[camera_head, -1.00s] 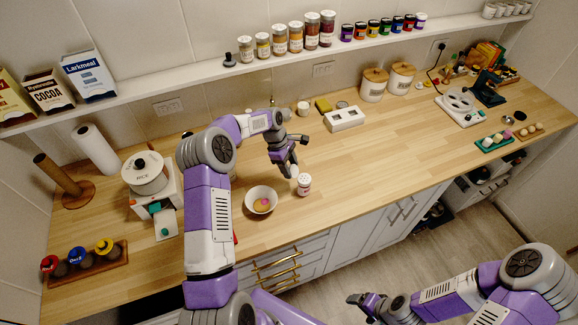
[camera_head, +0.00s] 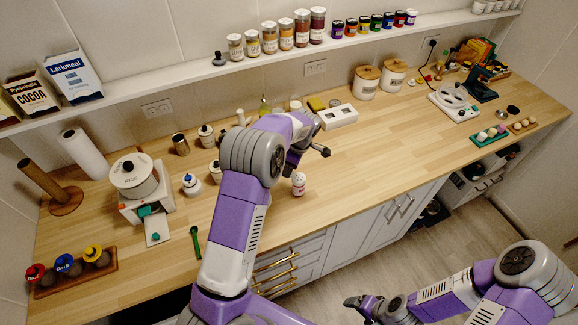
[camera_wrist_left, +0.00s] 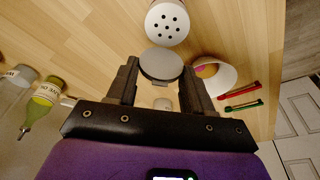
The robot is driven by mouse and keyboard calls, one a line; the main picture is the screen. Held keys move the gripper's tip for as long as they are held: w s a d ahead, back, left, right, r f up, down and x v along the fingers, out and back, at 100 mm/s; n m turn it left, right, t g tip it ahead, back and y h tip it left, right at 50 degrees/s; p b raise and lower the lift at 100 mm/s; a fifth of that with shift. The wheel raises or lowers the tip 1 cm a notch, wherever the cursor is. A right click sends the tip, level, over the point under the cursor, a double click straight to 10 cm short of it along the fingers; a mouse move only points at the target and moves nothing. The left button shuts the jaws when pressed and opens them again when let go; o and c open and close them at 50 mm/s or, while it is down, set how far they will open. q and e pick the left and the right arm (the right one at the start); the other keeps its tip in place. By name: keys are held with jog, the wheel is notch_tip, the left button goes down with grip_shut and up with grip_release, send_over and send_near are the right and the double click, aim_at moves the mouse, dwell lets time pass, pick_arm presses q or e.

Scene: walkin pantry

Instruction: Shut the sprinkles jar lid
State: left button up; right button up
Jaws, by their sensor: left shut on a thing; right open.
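The sprinkles jar (camera_head: 298,185) stands upright on the wooden counter, just in front of my left gripper (camera_head: 292,168). In the left wrist view its white top with dark holes (camera_wrist_left: 167,22) is uncovered and lies beyond the fingertips. My left gripper (camera_wrist_left: 161,72) is shut on a round grey disc, which looks like the jar lid (camera_wrist_left: 161,64). The disc is beside the holed top; whether a hinge joins them I cannot tell. My right gripper (camera_head: 360,302) is open and empty, low in front of the cabinets, away from the jar.
A white bowl (camera_wrist_left: 222,78) with something pink in it stands near the jar, hidden behind my arm in the head view. Red and green handled items (camera_wrist_left: 240,97) lie beside it. A white box (camera_head: 338,117) stands behind. The counter right of the jar is clear.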

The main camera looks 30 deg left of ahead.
aim_at(295, 176)
dwell(0.4)
pick_arm(q)
jog(key=o, duration=1)
jog(key=shift+o, duration=0.2)
jog(key=shift+r, duration=0.1)
jog(key=v, duration=0.7)
jog(key=shift+r, duration=0.25)
jog(key=shift+d, duration=0.1)
